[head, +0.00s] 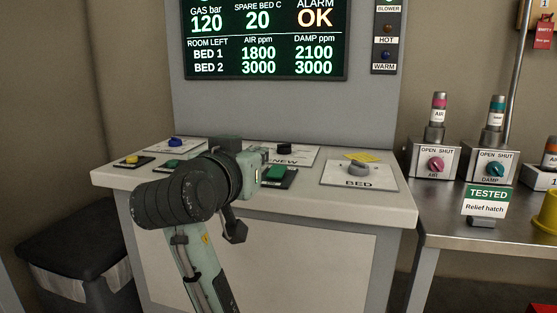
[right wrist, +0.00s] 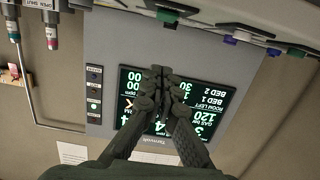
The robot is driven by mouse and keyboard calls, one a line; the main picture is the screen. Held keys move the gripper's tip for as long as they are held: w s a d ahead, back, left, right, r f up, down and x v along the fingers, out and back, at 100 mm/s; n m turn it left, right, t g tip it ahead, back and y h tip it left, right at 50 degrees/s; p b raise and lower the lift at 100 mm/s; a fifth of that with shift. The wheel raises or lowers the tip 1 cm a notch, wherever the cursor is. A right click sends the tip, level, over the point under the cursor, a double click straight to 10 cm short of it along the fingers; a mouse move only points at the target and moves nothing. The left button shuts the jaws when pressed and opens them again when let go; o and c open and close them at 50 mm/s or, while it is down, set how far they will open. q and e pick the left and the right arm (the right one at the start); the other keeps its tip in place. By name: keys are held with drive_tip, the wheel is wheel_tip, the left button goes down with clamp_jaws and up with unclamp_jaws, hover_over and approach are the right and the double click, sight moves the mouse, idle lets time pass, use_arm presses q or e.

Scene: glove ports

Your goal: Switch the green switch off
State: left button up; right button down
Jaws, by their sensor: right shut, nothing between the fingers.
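A green switch (head: 277,174) sits on a dark plate on the sloping console top, just right of my right arm. A second green switch (head: 170,165) lies on the left part of the console, close beside my arm. I cannot tell whether either is on or off. My right gripper (right wrist: 160,75) is shut and empty in the right wrist view, with its fingertips together in front of the display. In the head view my own wrist hides the fingertips. A green part (right wrist: 168,16) shows at the top of the wrist view. My left gripper is out of view.
A yellow switch (head: 132,160), a blue knob (head: 175,142), a black knob (head: 284,148) and a grey BED knob (head: 359,167) share the console. The display (head: 262,40) stands behind. Valve boxes (head: 434,159) stand on the steel table at right.

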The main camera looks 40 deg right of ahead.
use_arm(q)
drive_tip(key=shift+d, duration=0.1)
use_arm(e)
drive_tip(key=shift+r, duration=0.1)
drive_tip(key=p, duration=0.1)
hover_over(274, 173)
drive_tip(key=shift+s+a+f, duration=0.2)
drive_tip(key=shift+s+f, duration=0.1)
drive_tip(key=shift+f, duration=0.25)
drive_tip(key=f, duration=0.3)
drive_tip(key=shift+w+d+f, duration=0.2)
drive_tip(key=shift+w, duration=0.05)
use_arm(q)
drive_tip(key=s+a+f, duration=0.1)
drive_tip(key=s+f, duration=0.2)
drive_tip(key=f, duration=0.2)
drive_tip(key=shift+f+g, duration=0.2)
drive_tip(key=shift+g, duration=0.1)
use_arm(e)
drive_tip(key=shift+f, duration=0.4)
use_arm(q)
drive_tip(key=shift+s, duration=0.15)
